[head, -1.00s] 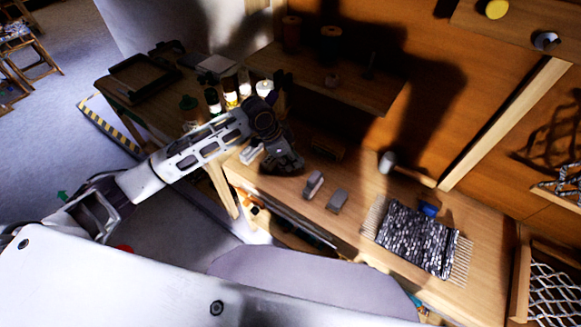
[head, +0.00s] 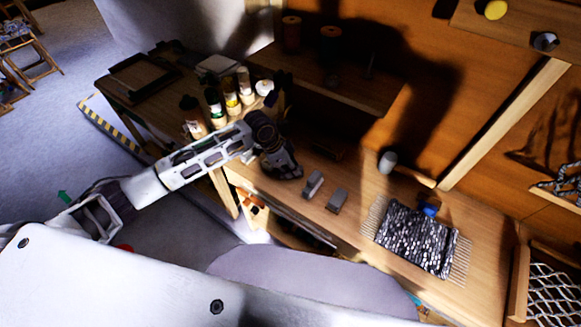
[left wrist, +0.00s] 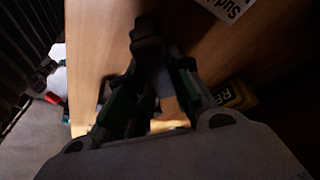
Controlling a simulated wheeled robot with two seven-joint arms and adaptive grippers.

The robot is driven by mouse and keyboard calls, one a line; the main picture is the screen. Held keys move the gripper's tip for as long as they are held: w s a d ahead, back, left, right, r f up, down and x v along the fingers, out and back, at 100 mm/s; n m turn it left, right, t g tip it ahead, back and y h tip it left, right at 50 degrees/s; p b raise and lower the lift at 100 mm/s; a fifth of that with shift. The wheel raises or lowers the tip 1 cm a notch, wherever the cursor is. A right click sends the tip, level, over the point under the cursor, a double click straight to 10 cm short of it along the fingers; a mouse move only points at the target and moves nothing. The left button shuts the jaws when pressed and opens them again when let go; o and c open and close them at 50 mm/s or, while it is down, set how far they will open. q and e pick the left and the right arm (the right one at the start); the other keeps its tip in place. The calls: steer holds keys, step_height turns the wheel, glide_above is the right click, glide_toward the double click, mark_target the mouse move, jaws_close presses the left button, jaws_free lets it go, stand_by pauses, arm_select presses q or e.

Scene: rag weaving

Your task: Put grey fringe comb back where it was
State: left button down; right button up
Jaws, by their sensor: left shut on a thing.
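My left gripper (head: 285,170) is low over the left part of the wooden bench (head: 470,290). In the left wrist view the gripper (left wrist: 155,80) is shut on a dark piece, which I take to be the grey fringe comb (left wrist: 150,48). The piece is in deep shadow, so its teeth and shape are unclear. In the head view the gripper hides it. I cannot tell whether it touches the bench. Two small grey blocks (head: 313,183) (head: 337,200) lie to the right of the gripper. My right gripper is not in view.
Several bottles (head: 231,100) stand behind my left arm. A grey cylinder (head: 387,161) is at the back. A shelf (head: 330,80) overhangs the back.

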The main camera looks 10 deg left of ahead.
arm_select(q)
steer(key=c, duration=1.3)
jaws_free()
steer(key=shift+f, duration=0.1)
steer(key=v, duration=1.2)
